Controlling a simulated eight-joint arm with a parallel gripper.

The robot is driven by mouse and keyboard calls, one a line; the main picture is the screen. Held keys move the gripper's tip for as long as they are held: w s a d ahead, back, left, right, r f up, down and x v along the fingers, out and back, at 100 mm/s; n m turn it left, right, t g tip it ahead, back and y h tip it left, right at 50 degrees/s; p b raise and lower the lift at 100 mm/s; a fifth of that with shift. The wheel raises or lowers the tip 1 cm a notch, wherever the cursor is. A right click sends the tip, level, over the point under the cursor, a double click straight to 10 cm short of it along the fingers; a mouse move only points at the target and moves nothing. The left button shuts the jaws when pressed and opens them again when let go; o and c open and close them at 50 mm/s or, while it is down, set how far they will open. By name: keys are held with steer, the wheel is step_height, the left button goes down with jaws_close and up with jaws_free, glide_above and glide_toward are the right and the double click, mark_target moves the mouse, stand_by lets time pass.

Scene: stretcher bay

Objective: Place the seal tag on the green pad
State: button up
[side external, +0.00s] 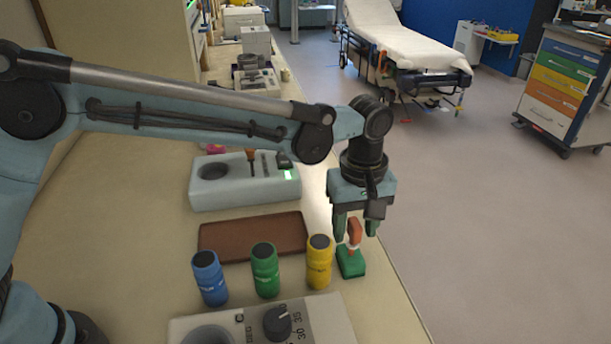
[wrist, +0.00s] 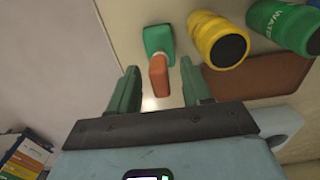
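A small orange-red piece with a pale lower part, which looks like the seal tag (side external: 354,231), stands upright over a green block, which looks like the green pad (side external: 351,264), near the counter's right edge. The tag (wrist: 158,77) and the green pad (wrist: 157,38) also show in the wrist view. The tag's foot appears to meet the pad's top. My gripper (side external: 356,237) points down above the pad, its green fingers on either side of the tag. In the wrist view my gripper (wrist: 159,68) is open, with a gap on both sides of the tag.
A yellow bottle (side external: 319,263) stands close left of the pad, with a green bottle (side external: 265,272) and a blue bottle (side external: 210,280) further left. A brown mat (side external: 252,238) lies behind them. A grey dial device (side external: 315,322) is in front. The counter ends just right of the pad.

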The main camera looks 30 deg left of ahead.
step_height(320, 180, up, 12)
steer(key=a+r+m+t, duration=0.1)
steer(key=a+r+m, duration=0.1)
steer(key=a, duration=0.5)
steer(key=s+a+f+m+t, duration=0.3)
steer(key=s+a, duration=0.3)
steer(key=a, duration=0.3)
steer(key=s+a+f+m+t, duration=0.3)
steer(key=s+a, duration=0.4)
steer(key=a, duration=0.3)
steer(key=shift+s+f+m, duration=0.25)
steer(key=shift+f+m, duration=0.25)
steer(key=shift+f, duration=0.45)
